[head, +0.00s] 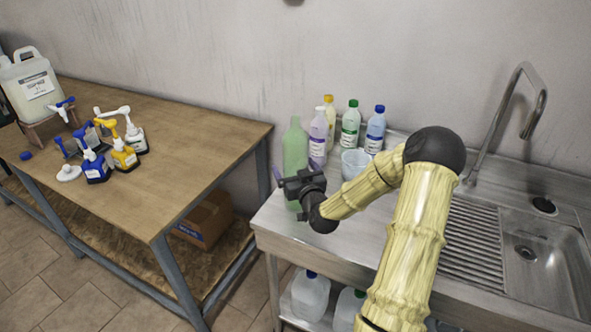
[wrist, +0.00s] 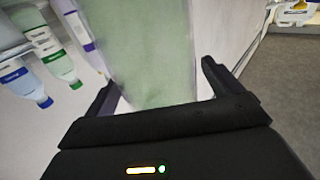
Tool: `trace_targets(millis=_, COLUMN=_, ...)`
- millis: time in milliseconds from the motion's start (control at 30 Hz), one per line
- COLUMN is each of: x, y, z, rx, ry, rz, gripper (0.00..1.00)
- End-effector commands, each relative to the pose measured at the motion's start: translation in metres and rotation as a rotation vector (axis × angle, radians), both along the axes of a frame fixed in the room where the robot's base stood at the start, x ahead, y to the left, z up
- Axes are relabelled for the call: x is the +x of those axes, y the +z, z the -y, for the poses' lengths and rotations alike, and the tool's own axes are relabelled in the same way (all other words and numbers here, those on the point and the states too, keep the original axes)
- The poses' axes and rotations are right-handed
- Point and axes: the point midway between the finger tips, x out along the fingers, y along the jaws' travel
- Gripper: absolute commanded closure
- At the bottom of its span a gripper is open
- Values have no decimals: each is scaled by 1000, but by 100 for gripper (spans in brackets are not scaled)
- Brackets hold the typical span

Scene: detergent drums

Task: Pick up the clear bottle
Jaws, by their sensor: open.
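The clear bottle, a pale green see-through one without a label (head: 294,146), stands at the left end of the steel sink counter. Its lower part is hidden behind my gripper (head: 291,180) in the head view. In the wrist view the bottle (wrist: 152,50) fills the space between the two fingers of my gripper (wrist: 158,76). The fingers are open, one on each side of it. I cannot tell whether either finger touches it.
A purple-labelled bottle (head: 318,135), a green-capped bottle (head: 350,124) and a blue-capped bottle (head: 375,130) stand close to its right, with a clear cup (head: 354,162). The wall is behind. A wooden table (head: 190,130) stands left, across a gap.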

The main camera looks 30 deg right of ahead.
Motion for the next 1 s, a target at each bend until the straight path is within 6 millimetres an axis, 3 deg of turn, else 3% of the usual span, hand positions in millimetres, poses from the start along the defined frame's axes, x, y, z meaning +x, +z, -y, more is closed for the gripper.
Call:
trace_targets(millis=133, x=9, y=0, z=1, rx=0, ry=-1, rz=-1, gripper=8)
trace_targets(millis=633, x=9, y=0, z=1, rx=0, ry=0, rz=0, gripper=8)
trace_targets(millis=867, x=9, y=0, z=1, rx=0, ry=0, rz=0, gripper=53)
trace_targets(millis=1000, x=9, y=0, z=1, rx=-1, ry=0, rz=0, gripper=56)
